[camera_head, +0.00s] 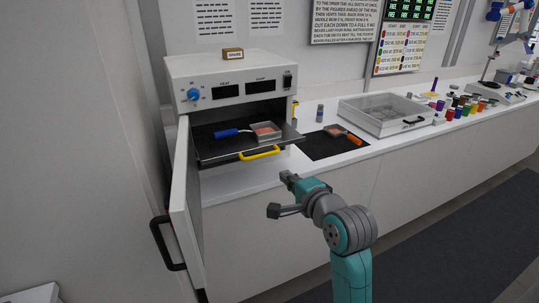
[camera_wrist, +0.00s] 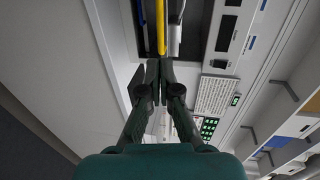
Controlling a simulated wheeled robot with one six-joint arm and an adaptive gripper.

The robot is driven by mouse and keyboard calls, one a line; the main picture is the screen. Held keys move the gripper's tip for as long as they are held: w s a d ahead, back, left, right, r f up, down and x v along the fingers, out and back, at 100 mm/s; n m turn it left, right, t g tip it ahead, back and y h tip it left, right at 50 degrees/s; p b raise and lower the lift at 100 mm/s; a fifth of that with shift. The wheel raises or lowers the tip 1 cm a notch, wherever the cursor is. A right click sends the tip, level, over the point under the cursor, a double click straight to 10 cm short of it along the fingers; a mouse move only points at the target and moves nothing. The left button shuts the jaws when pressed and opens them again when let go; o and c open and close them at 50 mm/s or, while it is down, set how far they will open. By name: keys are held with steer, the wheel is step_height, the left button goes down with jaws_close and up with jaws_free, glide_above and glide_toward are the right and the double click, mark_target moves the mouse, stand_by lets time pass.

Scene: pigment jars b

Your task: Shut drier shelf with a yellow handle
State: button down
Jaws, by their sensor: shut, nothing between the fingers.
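The drier (camera_head: 225,72) is a white box on the counter with its front open. Its dark shelf (camera_head: 215,152) is pulled out and carries a blue-handled tool (camera_head: 227,133) and a small square pan (camera_head: 264,131) with reddish contents. The yellow handle (camera_head: 260,153) runs along the shelf's front edge. My gripper (camera_head: 288,178) is in front of the shelf, to the right of and lower than the handle in the head view. In the wrist view my gripper (camera_wrist: 157,66) has its fingertips together, empty, with the yellow handle (camera_wrist: 161,28) just beyond them, apparently apart.
The drier's door (camera_head: 187,200) with a black handle (camera_head: 166,243) stands swung open at the left. On the counter to the right are a dark mat (camera_head: 325,148) with an orange-handled tool, a clear-lidded box (camera_head: 386,112) and several coloured jars (camera_head: 465,107).

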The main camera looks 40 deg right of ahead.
mark_target(262, 156)
steer(key=x, duration=1.4)
steer(key=shift+d, duration=0.1)
steer(key=shift+w, duration=0.1)
